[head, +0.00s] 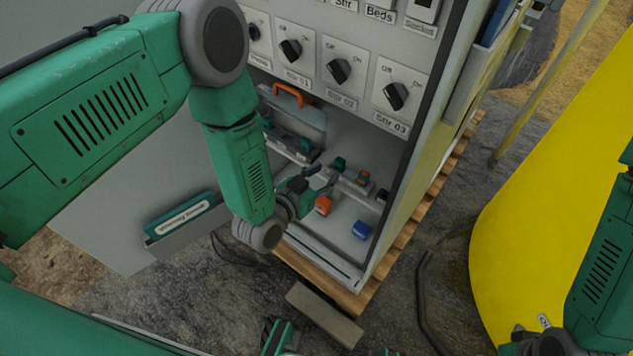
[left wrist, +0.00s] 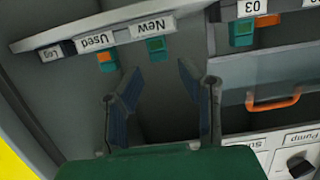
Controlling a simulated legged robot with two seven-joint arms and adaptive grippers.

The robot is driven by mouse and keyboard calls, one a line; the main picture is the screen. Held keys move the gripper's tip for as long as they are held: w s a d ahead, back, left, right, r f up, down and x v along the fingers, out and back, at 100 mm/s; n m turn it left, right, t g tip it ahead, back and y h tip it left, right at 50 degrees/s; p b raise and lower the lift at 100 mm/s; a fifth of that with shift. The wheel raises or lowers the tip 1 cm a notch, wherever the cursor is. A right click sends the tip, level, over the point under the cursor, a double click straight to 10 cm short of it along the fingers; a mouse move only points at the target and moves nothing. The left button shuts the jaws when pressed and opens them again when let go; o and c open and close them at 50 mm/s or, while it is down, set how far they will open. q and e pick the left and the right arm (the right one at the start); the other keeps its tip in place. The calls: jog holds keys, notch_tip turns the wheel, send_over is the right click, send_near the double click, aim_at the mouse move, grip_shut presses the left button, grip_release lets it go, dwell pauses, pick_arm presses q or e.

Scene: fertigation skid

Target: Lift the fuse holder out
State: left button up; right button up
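My left gripper (head: 322,180) reaches into the open cabinet; its two dark fingers stand apart with nothing between them in the left wrist view (left wrist: 155,85). Ahead of them in that view is a small teal block (left wrist: 157,48) at the label "New". Beside it, a teal block with orange (left wrist: 107,60) is at the label "Used". I cannot tell which one is the fuse holder.
Rotary switches (head: 338,71) line the panel above the opening. An orange handle (head: 288,94) is on a clear cover at the back left. An orange piece (head: 323,205) and a blue piece (head: 361,229) are on the cabinet floor. A yellow tank (head: 550,190) stands right.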

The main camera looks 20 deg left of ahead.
aim_at(338, 164)
pick_arm(q)
jog(key=x, duration=0.1)
jog(key=b+x, duration=0.1)
jog(key=x, duration=0.1)
jog(key=shift+w+d, duration=0.1)
jog(key=shift+d, duration=0.25)
jog(key=shift+a+b+x, duration=0.2)
jog(key=shift+b+x, duration=0.55)
jog(key=shift+x, duration=0.3)
jog(key=shift+w, duration=0.1)
pick_arm(e)
notch_tip(338, 164, down, 3)
jog(key=shift+f, duration=0.1)
pick_arm(q)
jog(key=shift+d, duration=0.15)
pick_arm(e)
jog(key=shift+d, duration=0.15)
pick_arm(q)
grip_shut()
jog(key=shift+r+p, duration=1.1)
jog(key=shift+r, duration=0.15)
pick_arm(e)
notch_tip(338, 164, up, 2)
jog(key=shift+r, duration=0.1)
